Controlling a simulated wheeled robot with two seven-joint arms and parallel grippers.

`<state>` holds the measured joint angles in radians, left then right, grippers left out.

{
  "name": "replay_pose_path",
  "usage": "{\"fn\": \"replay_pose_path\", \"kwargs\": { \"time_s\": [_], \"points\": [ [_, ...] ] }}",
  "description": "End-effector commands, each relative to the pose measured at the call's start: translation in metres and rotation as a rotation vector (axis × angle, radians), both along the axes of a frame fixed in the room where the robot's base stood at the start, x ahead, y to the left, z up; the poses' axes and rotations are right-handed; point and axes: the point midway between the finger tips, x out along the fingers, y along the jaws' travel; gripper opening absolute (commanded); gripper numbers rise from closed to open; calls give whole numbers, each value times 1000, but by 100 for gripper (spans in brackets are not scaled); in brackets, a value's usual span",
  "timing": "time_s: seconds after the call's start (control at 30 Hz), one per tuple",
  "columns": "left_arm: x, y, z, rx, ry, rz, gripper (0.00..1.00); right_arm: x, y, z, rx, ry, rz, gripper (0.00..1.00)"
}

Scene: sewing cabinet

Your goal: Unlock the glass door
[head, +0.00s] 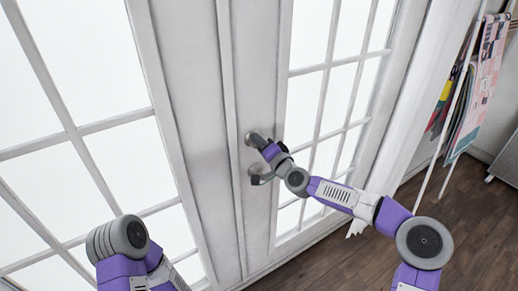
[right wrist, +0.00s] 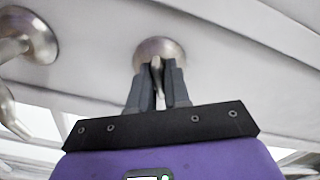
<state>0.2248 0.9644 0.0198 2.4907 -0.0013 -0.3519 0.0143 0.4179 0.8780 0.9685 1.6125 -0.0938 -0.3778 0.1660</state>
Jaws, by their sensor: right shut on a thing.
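The white-framed glass door (head: 180,150) stands closed, with large bright panes. A round metal lock plate (right wrist: 150,48) with a small thumb turn (right wrist: 156,66) sits on its frame. My right gripper (right wrist: 157,78) is at the lock, its two fingers on either side of the thumb turn and shut on it. In the head view my right gripper (head: 262,144) reaches the door frame and partly hides the lock (head: 250,138). A metal door handle (right wrist: 28,38) is beside the lock in the right wrist view. My left gripper is not in view.
A second paned section (head: 325,90) stands right of the lock. A white curtain (head: 408,110) hangs farther right. Hanging fabrics (head: 478,90) are at the upper right. The wooden floor (head: 455,200) is clear at the lower right.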

Motion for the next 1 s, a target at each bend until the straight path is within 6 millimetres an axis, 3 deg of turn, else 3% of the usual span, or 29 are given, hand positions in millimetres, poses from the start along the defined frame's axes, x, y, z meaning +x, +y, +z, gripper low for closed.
{"fn": "replay_pose_path", "kwargs": {
  "time_s": [0.4, 1.0],
  "points": [
    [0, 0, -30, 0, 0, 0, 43, 0, 0, -4, 285, 179, 1, 0],
    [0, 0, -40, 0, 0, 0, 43, 0, 0, -3, 422, 264, 2, 0]
  ]
}}
